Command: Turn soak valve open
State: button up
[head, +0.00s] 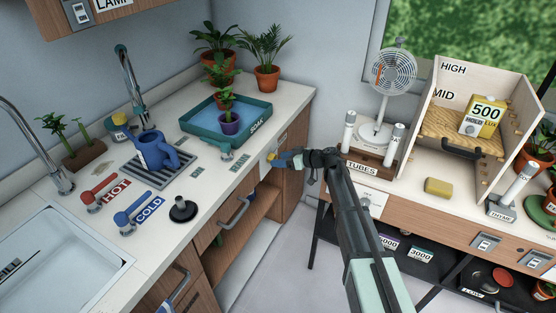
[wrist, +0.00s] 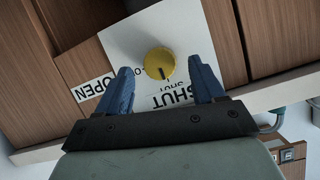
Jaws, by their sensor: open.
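The soak valve is a round yellow knob (wrist: 159,63) on a white plate (wrist: 135,38) on the wooden cabinet front. Its dark mark points down in the wrist view, toward the small SHUT lettering. A large SHUT label lies below the knob and an OPEN label to its left. My gripper (wrist: 159,84) is open, its blue fingers apart on either side of the knob in the picture. I cannot tell whether they reach around it. In the head view my gripper (head: 276,159) is at the plate below the counter edge, hiding most of the knob.
A drawer handle (head: 234,211) sticks out left of my gripper. Open floor lies between the counter and the right-hand bench.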

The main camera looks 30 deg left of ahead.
jog(key=shift+x, duration=1.1)
jog(key=c, duration=1)
jog(key=shift+m+g, duration=0.4)
jog(key=shift+m, duration=0.1)
jog(key=shift+c, duration=0.3)
jog(key=o, duration=1.1)
jog(key=shift+c, duration=0.2)
jog(key=v, duration=0.7)
jog(key=shift+d, duration=0.3)
